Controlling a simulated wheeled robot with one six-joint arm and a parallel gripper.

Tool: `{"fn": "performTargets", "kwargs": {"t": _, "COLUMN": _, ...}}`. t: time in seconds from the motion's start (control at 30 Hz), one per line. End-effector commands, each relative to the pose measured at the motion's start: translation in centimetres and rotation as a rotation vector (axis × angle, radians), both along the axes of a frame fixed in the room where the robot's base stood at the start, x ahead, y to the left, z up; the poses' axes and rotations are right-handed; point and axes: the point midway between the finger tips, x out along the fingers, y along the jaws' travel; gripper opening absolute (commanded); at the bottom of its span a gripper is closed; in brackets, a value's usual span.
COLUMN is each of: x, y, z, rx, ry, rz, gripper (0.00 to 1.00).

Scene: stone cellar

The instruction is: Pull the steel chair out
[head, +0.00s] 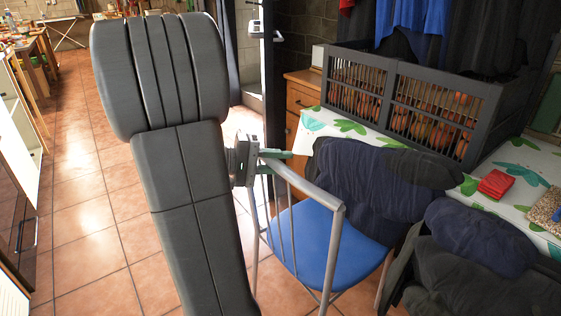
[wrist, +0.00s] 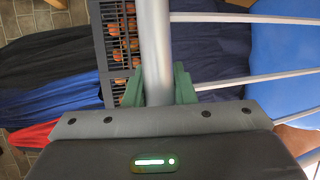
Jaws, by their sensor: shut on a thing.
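The steel chair (head: 336,215) has a grey metal frame with thin back bars and a blue seat (head: 312,240). It stands on the tiled floor beside a table (head: 316,127) with a white, leaf-patterned cover. My gripper (head: 270,160) is at the top rail of the chair's back. In the wrist view my gripper's green fingers (wrist: 158,88) are on both sides of the grey rail (wrist: 155,45), shut on it. The blue seat also shows at the right of the wrist view (wrist: 285,60).
A dark slatted crate (head: 440,85) with round orange things stands on the table. Tiled floor (head: 85,220) at the left is open.

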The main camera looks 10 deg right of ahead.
Motion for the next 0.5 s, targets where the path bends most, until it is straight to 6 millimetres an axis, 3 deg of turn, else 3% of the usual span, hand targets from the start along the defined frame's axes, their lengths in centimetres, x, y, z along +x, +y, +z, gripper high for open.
{"fn": "performTargets", "kwargs": {"t": 0.07, "x": -0.05, "y": -0.02, "z": -0.18, "rx": 0.002, "ry": 0.003, "rz": -0.002, "gripper": 0.00}}
{"fn": "performTargets", "kwargs": {"t": 0.1, "x": -0.05, "y": -0.02, "z": -0.18, "rx": 0.002, "ry": 0.003, "rz": -0.001, "gripper": 0.25}}
{"fn": "performTargets", "kwargs": {"t": 0.2, "x": -0.04, "y": -0.02, "z": -0.14, "rx": 0.002, "ry": 0.003, "rz": -0.001, "gripper": 0.45}}
{"fn": "performTargets", "kwargs": {"t": 0.5, "x": 0.01, "y": 0.04, "z": -0.02, "rx": 0.001, "ry": 0.001, "rz": 0.000, "gripper": 0.45}}
